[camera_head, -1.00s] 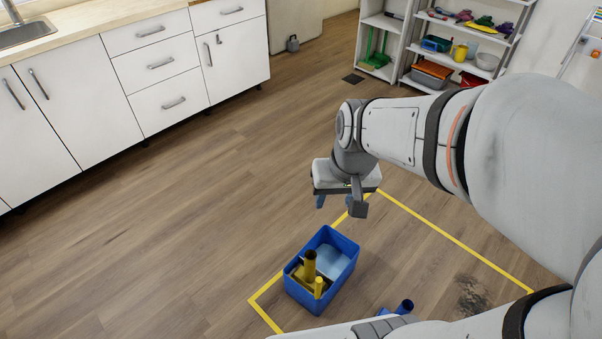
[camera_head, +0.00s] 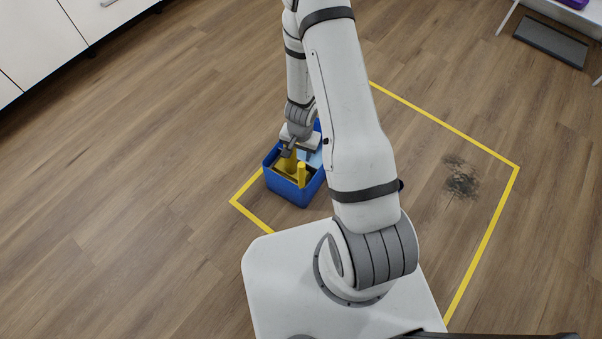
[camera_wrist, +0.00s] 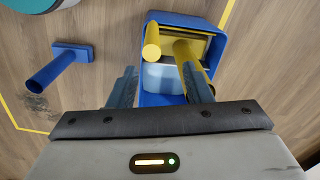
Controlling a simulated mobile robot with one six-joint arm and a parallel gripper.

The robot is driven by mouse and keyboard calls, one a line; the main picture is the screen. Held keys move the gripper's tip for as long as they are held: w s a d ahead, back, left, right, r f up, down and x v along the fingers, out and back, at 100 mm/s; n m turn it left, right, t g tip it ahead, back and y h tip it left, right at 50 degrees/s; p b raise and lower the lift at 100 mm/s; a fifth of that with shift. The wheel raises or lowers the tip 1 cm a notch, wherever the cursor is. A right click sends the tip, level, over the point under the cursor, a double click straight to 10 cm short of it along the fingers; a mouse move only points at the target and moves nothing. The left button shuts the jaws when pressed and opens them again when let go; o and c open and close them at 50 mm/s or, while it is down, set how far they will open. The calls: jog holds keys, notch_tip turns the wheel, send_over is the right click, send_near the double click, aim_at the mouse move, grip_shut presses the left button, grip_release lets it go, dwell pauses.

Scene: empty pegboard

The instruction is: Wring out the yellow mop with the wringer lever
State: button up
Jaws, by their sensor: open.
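A blue bucket (camera_head: 290,190) stands on the floor below my gripper and also shows in the wrist view (camera_wrist: 222,62). Two yellow parts rise from it. One is an upright round post (camera_head: 302,174), the other a thicker handle (camera_head: 290,163) partly hidden by my gripper. In the wrist view one yellow round part (camera_wrist: 152,42) points up at the camera and the other (camera_wrist: 187,52) slants near the right finger. I cannot tell surely which is mop and which lever. My gripper (camera_wrist: 159,78) is open; its fingers are apart, above the bucket. Contact is unclear.
A blue piece with a tube-like handle (camera_wrist: 50,72) lies on the floor left of the bucket in the wrist view. Yellow tape (camera_head: 440,122) marks a floor area with a dark stain (camera_head: 460,178). A grey mat (camera_head: 550,40) lies at upper right. Floor left of the bucket is clear.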

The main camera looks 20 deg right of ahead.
aim_at(302, 170)
jog(key=f, duration=0.2)
jog(key=s+f, duration=0.1)
jog(key=shift+d+f+b, duration=0.15)
jog(key=shift+d+b, duration=0.1)
jog(key=shift+b, duration=0.1)
notch_tip(302, 170, down, 7)
jog(key=b, duration=0.7)
jog(key=shift+f, duration=0.2)
jog(key=shift+c, duration=0.3)
grip_shut()
